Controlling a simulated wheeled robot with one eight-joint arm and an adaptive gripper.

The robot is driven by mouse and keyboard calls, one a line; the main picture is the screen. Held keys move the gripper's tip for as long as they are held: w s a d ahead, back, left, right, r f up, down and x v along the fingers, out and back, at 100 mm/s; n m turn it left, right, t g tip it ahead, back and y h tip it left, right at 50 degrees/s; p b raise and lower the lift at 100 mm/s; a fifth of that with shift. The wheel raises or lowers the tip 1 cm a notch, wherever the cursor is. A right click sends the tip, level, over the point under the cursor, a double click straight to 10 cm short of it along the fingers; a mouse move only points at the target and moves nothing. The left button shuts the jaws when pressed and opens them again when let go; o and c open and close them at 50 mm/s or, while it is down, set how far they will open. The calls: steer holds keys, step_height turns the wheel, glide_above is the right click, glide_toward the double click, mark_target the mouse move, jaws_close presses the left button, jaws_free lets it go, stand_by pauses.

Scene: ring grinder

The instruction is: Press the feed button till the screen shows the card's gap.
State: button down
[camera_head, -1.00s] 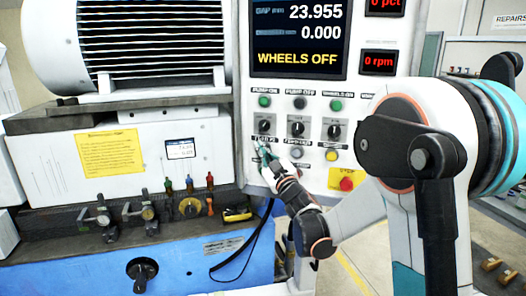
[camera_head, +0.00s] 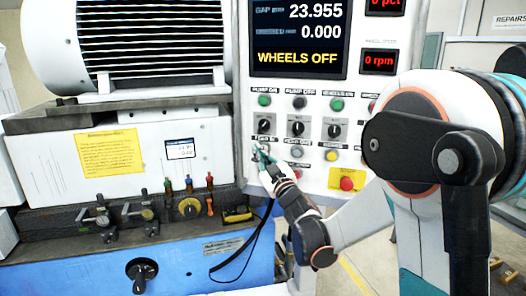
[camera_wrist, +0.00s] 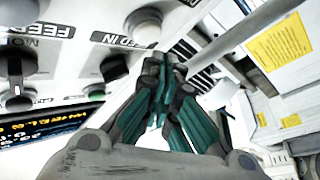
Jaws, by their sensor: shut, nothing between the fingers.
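The screen (camera_head: 300,40) reads gap 23.955, then 0.000, with WHEELS OFF in yellow. The card (camera_head: 180,149), white with a dark blue header, is on the machine front left of the panel; its figures are too small to read surely. My gripper (camera_head: 263,152) is shut and empty at the panel's lower left, by the FEED IN label. In the head view it hides the feed button. In the wrist view the pale feed button (camera_wrist: 143,25) shows beside the FEED IN label, just beyond my gripper's closed tips (camera_wrist: 160,62). I cannot tell whether they touch.
A grey button (camera_head: 296,152) and a yellow button (camera_head: 332,155) sit right of my gripper. Dark knobs (camera_head: 297,128) are above. A red stop button (camera_head: 346,183) is lower right. A yellow notice (camera_head: 109,152) is left of the card.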

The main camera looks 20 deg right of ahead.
steer(key=s+a, duration=0.1)
steer(key=s, duration=0.1)
steer(key=s+a, duration=0.1)
steer(key=s, duration=0.1)
steer(key=shift+a, duration=0.15)
stand_by(1.9)
steer(key=d+f+m+g+h+p, duration=0.1)
steer(key=d+m+g+h+p, duration=0.35)
steer(key=m, duration=1.55)
steer(key=s+a+r+m+y+p, duration=0.1)
steer(key=s+a+m+y+p, duration=0.2)
steer(key=a+m+p, duration=0.3)
steer(key=a+m+y, duration=0.1)
steer(key=m, duration=0.4)
steer(key=shift+p, duration=0.35)
steer(key=shift+w+d+r+y, duration=0.1)
steer(key=shift+w+y, duration=0.05)
steer(key=shift+y, duration=0.1)
